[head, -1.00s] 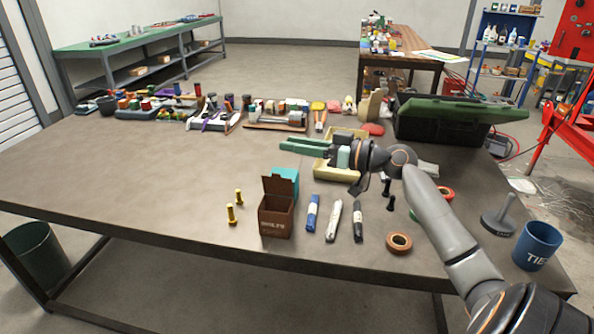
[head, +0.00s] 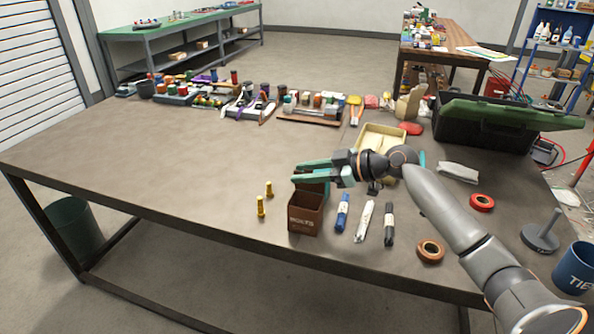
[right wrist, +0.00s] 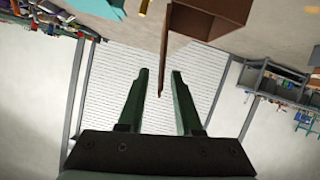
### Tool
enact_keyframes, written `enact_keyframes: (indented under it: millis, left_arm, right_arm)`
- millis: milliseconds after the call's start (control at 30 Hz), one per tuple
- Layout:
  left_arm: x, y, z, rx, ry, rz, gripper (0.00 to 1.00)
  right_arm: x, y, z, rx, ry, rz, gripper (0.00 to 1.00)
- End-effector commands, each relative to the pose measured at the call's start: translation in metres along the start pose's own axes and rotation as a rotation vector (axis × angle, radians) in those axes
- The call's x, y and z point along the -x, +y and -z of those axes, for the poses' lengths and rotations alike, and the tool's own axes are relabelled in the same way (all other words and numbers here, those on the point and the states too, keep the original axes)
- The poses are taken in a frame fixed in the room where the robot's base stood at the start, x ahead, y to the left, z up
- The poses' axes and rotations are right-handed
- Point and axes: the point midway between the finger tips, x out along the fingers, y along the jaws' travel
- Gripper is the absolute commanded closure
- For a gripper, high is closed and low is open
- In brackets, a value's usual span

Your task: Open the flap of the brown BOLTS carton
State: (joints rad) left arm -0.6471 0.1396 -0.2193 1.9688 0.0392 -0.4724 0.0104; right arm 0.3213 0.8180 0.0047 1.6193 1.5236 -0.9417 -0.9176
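The brown BOLTS carton (head: 305,216) stands upright near the table's front edge. My right gripper (head: 298,172) is above it, its green fingers pointing left over the carton's top. In the right wrist view the carton (right wrist: 212,14) is at the top. Its brown flap (right wrist: 165,48) shows nearly edge-on and reaches down between the two fingers of my right gripper (right wrist: 159,74). The fingers are apart, with gaps beside the flap. In the head view the flap cannot be made out behind the fingers. My left gripper is not in view.
A cream tray (head: 381,136) is behind. The table's left part is clear.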

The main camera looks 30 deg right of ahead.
Motion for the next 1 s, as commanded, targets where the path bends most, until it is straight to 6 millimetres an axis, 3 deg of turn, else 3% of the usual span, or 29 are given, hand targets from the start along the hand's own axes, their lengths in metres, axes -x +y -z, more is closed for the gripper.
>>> enact_keyframes:
  millis: [200, 533, 800, 1000]
  left_arm:
    - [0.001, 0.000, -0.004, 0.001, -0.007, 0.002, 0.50]
    - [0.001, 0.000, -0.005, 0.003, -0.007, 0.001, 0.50]
    - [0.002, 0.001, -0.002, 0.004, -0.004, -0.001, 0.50]
    - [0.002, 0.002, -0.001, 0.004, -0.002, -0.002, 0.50]
  right_arm:
    - [-0.021, 0.001, 0.001, -0.002, 0.002, -0.001, 0.66]
    - [-0.024, 0.000, 0.000, -0.001, 0.001, -0.001, 0.67]
    - [-0.023, 0.001, 0.000, -0.001, 0.001, -0.001, 0.98]
    - [-0.023, 0.001, 0.000, -0.001, 0.000, -0.001, 1.00]
